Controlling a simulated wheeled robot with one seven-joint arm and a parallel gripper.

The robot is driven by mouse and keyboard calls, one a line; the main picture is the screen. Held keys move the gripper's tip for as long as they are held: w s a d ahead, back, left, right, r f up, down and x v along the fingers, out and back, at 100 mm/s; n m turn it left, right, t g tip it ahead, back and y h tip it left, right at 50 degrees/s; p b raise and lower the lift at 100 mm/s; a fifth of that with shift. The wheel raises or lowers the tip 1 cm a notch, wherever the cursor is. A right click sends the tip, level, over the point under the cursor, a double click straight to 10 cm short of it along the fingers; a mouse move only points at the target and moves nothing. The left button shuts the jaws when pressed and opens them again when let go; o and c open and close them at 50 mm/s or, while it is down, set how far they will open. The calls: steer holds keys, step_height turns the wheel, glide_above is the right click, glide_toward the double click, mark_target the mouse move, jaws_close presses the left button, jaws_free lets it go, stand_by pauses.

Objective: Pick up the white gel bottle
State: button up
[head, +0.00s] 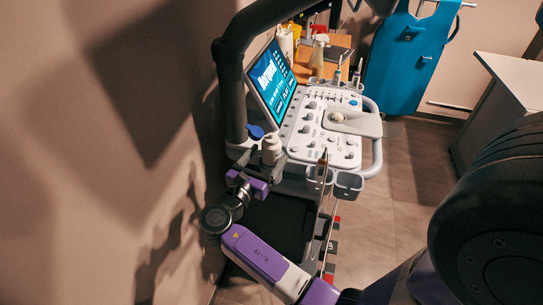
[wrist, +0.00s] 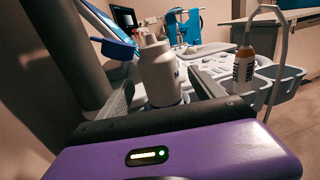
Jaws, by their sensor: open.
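The white gel bottle (head: 271,148) stands upright at the left end of the ultrasound cart, below the tilted screen. In the wrist view the bottle (wrist: 158,73) is large and central, with its cap at the top; its base is partly hidden by my gripper. My gripper (head: 262,162) is open, one finger on each side of the bottle's lower part. In the wrist view my gripper (wrist: 160,97) shows its fingers left and right of the bottle. I cannot tell whether either finger touches it.
The ultrasound console (head: 325,125) with knobs lies just beyond the bottle. A dark column (head: 232,95) rises close on the left, near the wall. A blue cap-like part (wrist: 115,48) is left of the bottle. An amber bottle (wrist: 243,68) sits in a holder at right.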

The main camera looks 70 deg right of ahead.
steer(key=d, duration=0.3)
steer(key=shift+s+d+r, duration=0.1)
steer(key=shift+s, duration=0.15)
jaws_close()
steer(key=shift+r+p, duration=0.55)
steer(key=shift+r, duration=4.5)
steer(key=c, duration=0.7)
jaws_free()
steer(key=shift+c, duration=0.9)
